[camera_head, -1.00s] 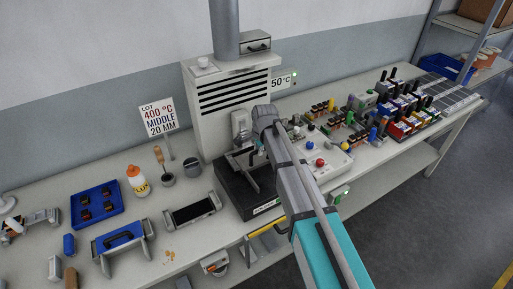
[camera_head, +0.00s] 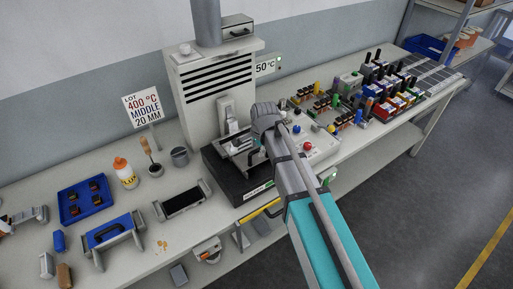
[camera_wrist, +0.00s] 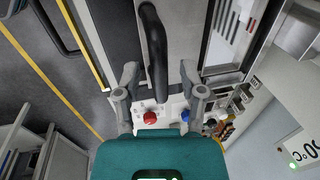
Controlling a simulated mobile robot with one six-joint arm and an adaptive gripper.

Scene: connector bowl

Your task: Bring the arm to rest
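My gripper (camera_wrist: 158,76) is open in the wrist view, its two fingers standing apart. A black handle (camera_wrist: 154,45) shows between and beyond the fingertips, with a gap on both sides. I cannot tell how far below the fingers it is. In the head view my arm reaches over the bench to the dark machine base (camera_head: 228,187) in front of the grey hooded unit (camera_head: 207,100). There my gripper is mostly hidden behind my wrist.
A white control box has a red button (camera_head: 307,146). Connectors and colored bins (camera_head: 382,111) crowd the right. The floor at right is clear.

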